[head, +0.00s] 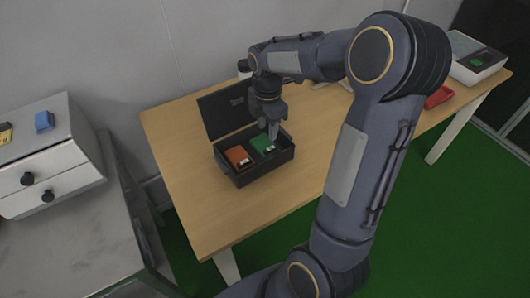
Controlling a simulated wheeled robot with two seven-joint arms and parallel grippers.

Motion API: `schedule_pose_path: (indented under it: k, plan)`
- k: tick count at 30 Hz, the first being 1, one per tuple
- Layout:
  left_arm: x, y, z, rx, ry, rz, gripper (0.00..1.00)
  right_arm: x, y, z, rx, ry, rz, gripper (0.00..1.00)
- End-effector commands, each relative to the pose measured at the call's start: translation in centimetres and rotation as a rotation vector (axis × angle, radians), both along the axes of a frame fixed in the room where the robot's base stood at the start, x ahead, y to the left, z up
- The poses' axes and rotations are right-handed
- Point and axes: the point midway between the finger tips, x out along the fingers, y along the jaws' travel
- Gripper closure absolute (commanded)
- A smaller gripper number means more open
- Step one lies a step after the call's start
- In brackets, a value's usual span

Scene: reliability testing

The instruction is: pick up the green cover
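The green cover (263,144) lies in the right part of an open black box (262,173) on the wooden table. An orange-red cover (239,156) lies beside it in the left part of the box. My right gripper (272,132) points down just above the green cover, at its upper right edge. Its fingers are small and partly overlap the box's dark interior, so I cannot tell their spacing or whether they touch the cover. My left gripper is not in view.
The box's lid (225,112) stands open behind it. A red item (438,97) and a white device (477,60) with a green part are at the table's right end. A white drawer cabinet (50,155) stands left. The table's front left is clear.

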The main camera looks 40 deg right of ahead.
Motion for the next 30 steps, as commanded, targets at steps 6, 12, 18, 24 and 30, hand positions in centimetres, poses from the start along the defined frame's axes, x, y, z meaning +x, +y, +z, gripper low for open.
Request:
schedule_pose_path:
  k: [6,12,18,24,30]
  plan:
    - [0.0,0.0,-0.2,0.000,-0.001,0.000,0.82,-0.1,-0.1,-2.4,-0.002,0.006,0.009,0.60]
    - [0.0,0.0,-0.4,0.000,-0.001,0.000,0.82,-0.8,-0.6,-5.1,-0.001,0.007,0.008,0.60]
    - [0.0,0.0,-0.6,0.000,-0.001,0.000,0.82,-0.9,-0.7,-7.4,-0.001,0.004,0.008,0.60]
    - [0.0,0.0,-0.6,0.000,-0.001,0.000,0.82,-0.9,-0.7,-7.6,-0.001,0.001,0.007,0.60]
    - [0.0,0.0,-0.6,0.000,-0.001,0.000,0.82,-0.9,-0.7,-7.6,-0.001,0.001,0.007,0.77]
